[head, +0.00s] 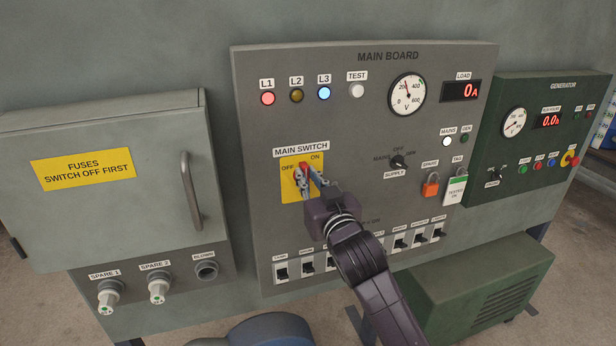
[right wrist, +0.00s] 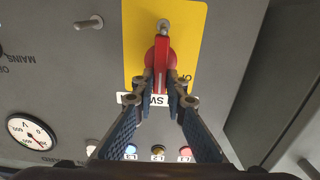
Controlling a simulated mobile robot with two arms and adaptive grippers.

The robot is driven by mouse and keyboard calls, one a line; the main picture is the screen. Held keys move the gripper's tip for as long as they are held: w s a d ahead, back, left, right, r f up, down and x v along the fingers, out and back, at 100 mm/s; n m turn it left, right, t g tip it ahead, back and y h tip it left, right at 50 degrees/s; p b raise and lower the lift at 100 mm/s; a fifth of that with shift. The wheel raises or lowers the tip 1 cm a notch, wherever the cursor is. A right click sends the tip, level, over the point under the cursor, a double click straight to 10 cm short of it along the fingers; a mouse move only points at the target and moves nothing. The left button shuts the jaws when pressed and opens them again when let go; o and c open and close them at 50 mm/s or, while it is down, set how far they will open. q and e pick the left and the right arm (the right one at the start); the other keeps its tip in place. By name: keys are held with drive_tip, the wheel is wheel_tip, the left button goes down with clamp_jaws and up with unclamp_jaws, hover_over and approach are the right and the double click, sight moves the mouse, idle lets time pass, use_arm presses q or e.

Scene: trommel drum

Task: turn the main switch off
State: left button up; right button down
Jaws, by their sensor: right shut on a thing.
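The main switch (head: 303,170) is a red handle on a yellow plate (head: 288,164), with OFF at its left and ON at its upper right. In the head view its red part looks roughly upright, and my gripper partly hides it. In the right wrist view the red handle (right wrist: 163,52) runs along the picture's vertical, between my fingertips. My right gripper (head: 311,184) is shut on this handle; its fingers (right wrist: 162,97) lie on both sides. I cannot tell exactly which label the handle points to. My left gripper is not in view.
A row of breakers (head: 282,271) lies below, partly behind my arm. The closed fuse box (head: 60,200) with its handle (head: 190,190) is at left, the green generator panel (head: 540,140) at right.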

drive_tip(key=n+p, duration=0.1)
drive_tip(key=n, duration=0.1)
drive_tip(key=n+p, duration=0.1)
drive_tip(key=n, duration=0.1)
drive_tip(key=shift+s+a+p, duration=0.1)
drive_tip(key=shift+a+p, duration=0.15)
drive_tip(key=shift+p, duration=0.05)
drive_tip(key=shift+s+a+f+n+p, duration=0.2)
drive_tip(key=shift+n+p, duration=0.7)
drive_tip(key=shift+n, duration=1.35)
drive_tip(key=shift+w+a+f+n+p, duration=0.15)
drive_tip(key=shift+f+n+p, duration=0.55)
drive_tip(key=shift+n, duration=1.6)
drive_tip(key=shift+s+a+n+p, duration=0.2)
drive_tip(key=shift+n+p, duration=0.95)
drive_tip(key=shift+n, duration=1.1)
drive_tip(key=c, duration=1.9)
unclamp_jaws()
drive_tip(key=shift+w, duration=0.1)
drive_tip(key=shift+c, duration=0.2)
drive_tip(key=v, duration=1.2)
